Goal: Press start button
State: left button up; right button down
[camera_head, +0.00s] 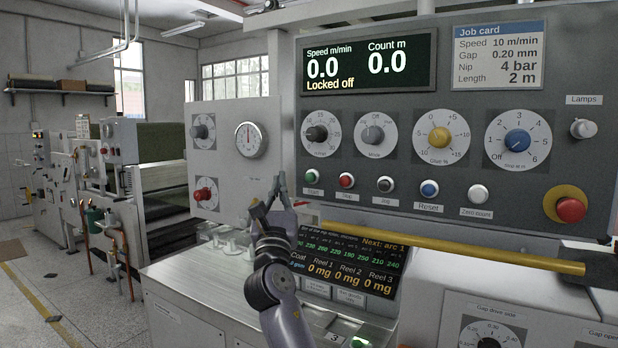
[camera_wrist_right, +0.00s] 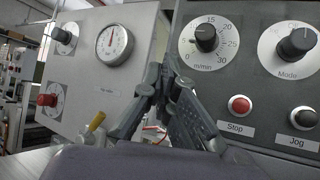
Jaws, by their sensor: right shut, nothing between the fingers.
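The green Start button (camera_head: 311,177) is at the left end of the button row on the grey control panel (camera_head: 440,100). My right gripper (camera_head: 277,182) is shut and empty, its tips pointing up, just left of the Start button in the head view. I cannot tell if the tips touch the panel. In the right wrist view the shut fingers (camera_wrist_right: 158,80) cover the place left of the red Stop button (camera_wrist_right: 240,105), so the Start button is hidden there. The display (camera_head: 368,65) reads "Locked off" with speed and count at 0.0. My left gripper is not in view.
The red Stop button (camera_head: 346,181), black Jog button (camera_head: 385,185) and blue Reset button (camera_head: 429,189) are to the right. A yellow bar (camera_head: 450,246) runs below them. A side panel (camera_head: 225,150) with a gauge stands to the left. A lit screen (camera_head: 345,265) is below.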

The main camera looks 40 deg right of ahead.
aim_at(305, 178)
jog(key=shift+d, duration=0.15)
jog(key=w+d+b, duration=0.2)
jog(key=w+d, duration=0.1)
jog(key=d, duration=0.5)
jog(key=shift+w+b, duration=0.2)
jog(key=shift+b, duration=0.2)
dwell(1.4)
jog(key=shift+w+d, duration=0.15)
jog(key=shift+d, duration=0.2)
jog(key=shift+w+d+r, duration=0.1)
jog(key=shift+w+d, duration=0.1)
jog(key=shift+d, duration=0.2)
dwell(0.9)
jog(key=shift+a, duration=0.1)
jog(key=shift+s+a+p, duration=0.35)
jog(key=shift+a+p, duration=0.1)
jog(key=shift+a, duration=0.2)
